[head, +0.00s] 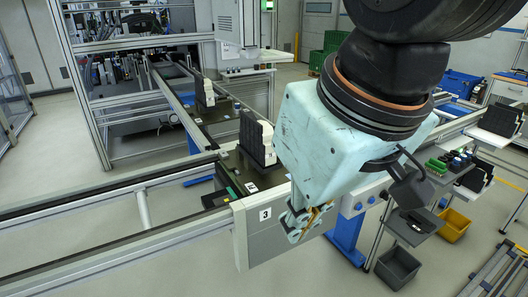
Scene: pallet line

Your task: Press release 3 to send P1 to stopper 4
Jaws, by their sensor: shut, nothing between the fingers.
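A grey panel with a white label "3" (265,214) sits on the near side of the conveyor. My gripper (297,234) is shut and empty, pointing down in front of this panel, just right of the label. No release button shows clearly on the panel; my gripper and arm cover part of it. A dark pallet (236,163) carrying a black and white part (257,138) stands on the conveyor behind the panel. A second pallet (208,116) with a similar part (204,93) stands farther back. I cannot read which one is P1.
The conveyor rail (110,187) runs to the left, and another branch (177,105) runs back. To the right are a grey bin (398,268), a yellow bin (454,226) and a shelf with green and blue items (446,163). The floor at front left is clear.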

